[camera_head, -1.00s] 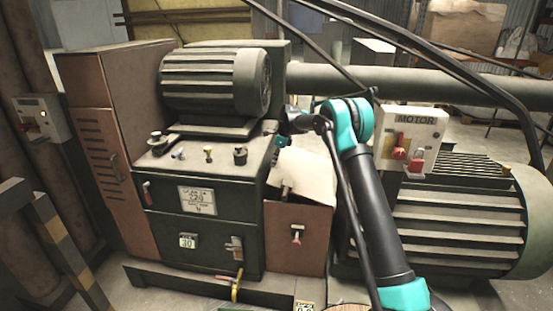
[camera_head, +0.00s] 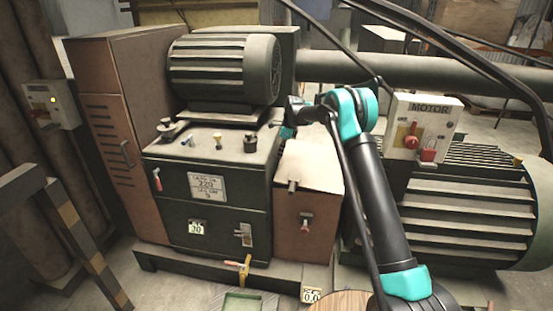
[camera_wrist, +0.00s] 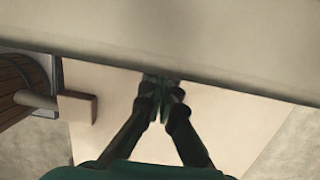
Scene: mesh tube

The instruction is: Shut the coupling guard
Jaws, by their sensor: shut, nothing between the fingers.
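The coupling guard (camera_head: 308,195) is a reddish-brown box between the dark green machine and the motor. Its pale lid (camera_head: 312,162) lies over the top of the box and looks down; I cannot tell whether a thin gap remains. A small handle (camera_head: 292,186) sits at the lid's front edge, and a latch knob (camera_head: 306,224) is on the front face. My gripper (camera_head: 287,132) is behind and above the lid's back left corner, small and partly hidden in the head view. In the wrist view my gripper (camera_wrist: 163,84) is shut and empty over a pale panel.
The dark green machine (camera_head: 215,235) with knobs on top stands left of the guard. The motor (camera_head: 455,215) and its switch box (camera_head: 421,128) stand to the right. A thick horizontal pipe (camera_head: 430,78) runs behind my arm.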

